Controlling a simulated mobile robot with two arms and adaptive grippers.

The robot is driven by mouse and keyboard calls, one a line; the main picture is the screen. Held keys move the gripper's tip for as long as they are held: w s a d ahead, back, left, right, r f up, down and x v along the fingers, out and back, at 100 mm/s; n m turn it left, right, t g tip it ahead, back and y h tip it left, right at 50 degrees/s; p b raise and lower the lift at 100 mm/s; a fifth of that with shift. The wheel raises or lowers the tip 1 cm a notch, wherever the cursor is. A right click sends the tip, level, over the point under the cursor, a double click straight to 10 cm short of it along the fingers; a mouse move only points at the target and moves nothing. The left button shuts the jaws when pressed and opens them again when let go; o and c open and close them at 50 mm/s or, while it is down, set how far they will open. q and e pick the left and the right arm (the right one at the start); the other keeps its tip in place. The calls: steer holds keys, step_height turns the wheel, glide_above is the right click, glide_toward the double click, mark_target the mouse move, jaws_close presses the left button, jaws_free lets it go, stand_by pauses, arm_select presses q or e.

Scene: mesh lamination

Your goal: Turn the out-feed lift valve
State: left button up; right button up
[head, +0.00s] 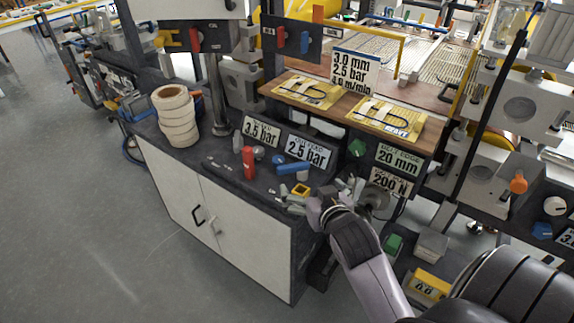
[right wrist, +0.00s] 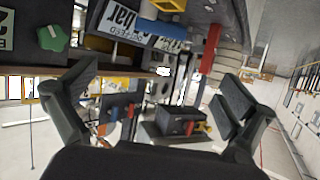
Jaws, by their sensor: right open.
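On the dark console top, a blue lever (head: 293,168) lies flat in front of the 2.5 bar sign (head: 308,151); a red lever (head: 248,162) stands by the 3.5 bar sign (head: 260,132). The small lettering is hard to read, so I cannot tell surely which is the out-feed lift valve. In the right wrist view the blue lever (right wrist: 162,29) and red lever (right wrist: 210,50) show beyond the fingers. My right gripper (head: 314,203) is low at the console's front right corner, apart from both levers. Its fingers (right wrist: 157,80) are spread and empty. My left gripper is out of view.
A stack of tape rolls (head: 175,115) stands at the console's left. Red and blue levers (head: 293,42) sit on the rear panel. Floor at left is clear.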

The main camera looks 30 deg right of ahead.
mark_target(294, 166)
steer(key=p+x, duration=0.1)
steer(key=x, duration=1.6)
steer(key=shift+f, duration=0.15)
steer(key=shift+c, duration=0.4)
steer(key=c, duration=1.6)
